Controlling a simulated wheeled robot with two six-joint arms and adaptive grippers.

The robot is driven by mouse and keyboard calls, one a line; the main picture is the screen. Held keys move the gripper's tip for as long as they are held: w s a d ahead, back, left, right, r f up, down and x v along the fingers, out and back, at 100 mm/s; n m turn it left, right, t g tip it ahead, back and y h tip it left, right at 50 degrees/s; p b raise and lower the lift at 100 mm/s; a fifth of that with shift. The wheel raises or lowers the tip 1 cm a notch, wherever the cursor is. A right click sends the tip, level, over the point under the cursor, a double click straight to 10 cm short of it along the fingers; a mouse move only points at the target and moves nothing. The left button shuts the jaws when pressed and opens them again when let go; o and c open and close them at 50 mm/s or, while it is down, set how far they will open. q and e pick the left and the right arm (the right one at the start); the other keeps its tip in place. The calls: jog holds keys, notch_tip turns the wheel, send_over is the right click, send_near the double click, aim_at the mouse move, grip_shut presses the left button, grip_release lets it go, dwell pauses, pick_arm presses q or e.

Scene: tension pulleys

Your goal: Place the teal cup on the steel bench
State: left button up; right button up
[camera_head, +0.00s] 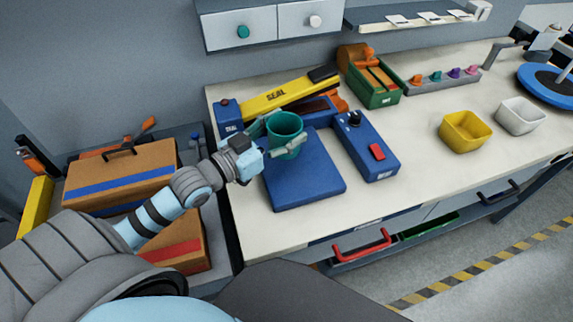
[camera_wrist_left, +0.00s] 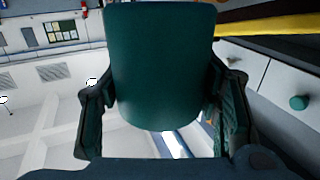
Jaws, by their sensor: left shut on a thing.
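The teal cup (camera_head: 286,130) is held upright, opening up, by my left gripper (camera_head: 280,138). The two fingers lie on either side of the cup. In the left wrist view the cup (camera_wrist_left: 162,62) fills the middle, with a finger of the left gripper (camera_wrist_left: 161,98) against each side. In the head view the cup is over the far part of a blue plate (camera_head: 303,178) on a pale-topped bench (camera_head: 405,200). The cup's base is partly hidden by the gripper, and I cannot tell its gap to the plate. My right gripper is not in view.
A yellow sealer arm (camera_head: 280,93) is behind the cup. A blue control box (camera_head: 366,146) is right of the plate. A green crate (camera_head: 375,92), yellow bin (camera_head: 464,131) and white bin (camera_head: 519,116) stand farther right. Bare bench top lies between box and yellow bin.

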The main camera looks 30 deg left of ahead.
pick_arm(q)
notch_tip(320, 180, down, 6)
jog(key=b, duration=0.4)
jog(key=shift+r, duration=0.1)
jog(key=o, duration=1.1)
